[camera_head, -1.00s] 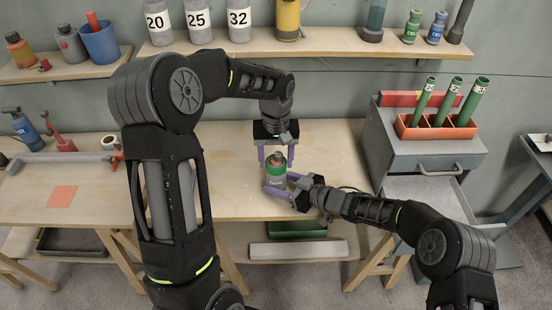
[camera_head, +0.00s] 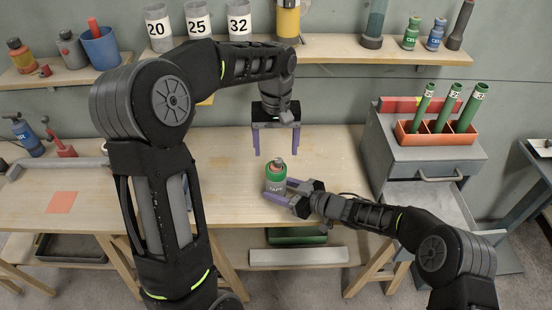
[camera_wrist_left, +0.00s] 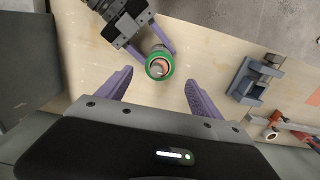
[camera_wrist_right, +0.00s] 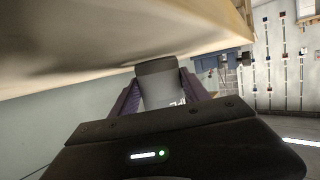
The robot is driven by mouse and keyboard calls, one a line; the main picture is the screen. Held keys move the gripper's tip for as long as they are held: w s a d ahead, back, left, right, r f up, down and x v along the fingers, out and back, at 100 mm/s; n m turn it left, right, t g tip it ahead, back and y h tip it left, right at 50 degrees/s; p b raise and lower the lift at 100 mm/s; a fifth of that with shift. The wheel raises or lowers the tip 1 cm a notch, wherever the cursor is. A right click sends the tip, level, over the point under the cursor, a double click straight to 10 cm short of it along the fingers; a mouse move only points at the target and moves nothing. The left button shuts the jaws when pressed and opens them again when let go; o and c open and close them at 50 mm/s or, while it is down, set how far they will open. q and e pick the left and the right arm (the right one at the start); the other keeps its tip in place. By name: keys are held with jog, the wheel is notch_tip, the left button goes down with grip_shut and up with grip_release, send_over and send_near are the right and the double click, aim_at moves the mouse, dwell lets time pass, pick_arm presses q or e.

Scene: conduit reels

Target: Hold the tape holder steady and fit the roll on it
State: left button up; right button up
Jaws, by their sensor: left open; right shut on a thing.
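The tape holder (camera_head: 275,185), a grey cylinder with a TAPE label, stands on the workbench. The green roll (camera_head: 276,169) sits around its upper part; in the left wrist view the roll (camera_wrist_left: 159,67) rings a reddish core and a grey post. My right gripper (camera_head: 279,189) is shut on the holder's body low down; the right wrist view shows the grey holder (camera_wrist_right: 158,84) between its fingers. The roll is not visible there. My left gripper (camera_head: 277,153) is open and empty above and behind the roll, fingers pointing down, apart from it.
The workbench (camera_head: 325,160) is clear around the holder. A grey drawer cabinet (camera_head: 425,155) with an orange rack (camera_head: 405,136) of green tubes stands at the right. A shelf (camera_head: 335,49) with labelled cups runs along the wall behind. An orange square (camera_head: 62,202) lies at the left.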

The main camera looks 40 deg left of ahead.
pick_arm(q)
notch_tip(320, 180, up, 5)
jog(key=shift+f, duration=0.2)
dwell(0.7)
pick_arm(e)
jog(key=o, duration=1.1)
jog(key=shift+c, duration=0.2)
jog(key=shift+d, duration=0.1)
jog(key=v, duration=0.7)
jog(key=shift+d+r, duration=0.15)
pick_arm(q)
jog(key=shift+f, duration=0.1)
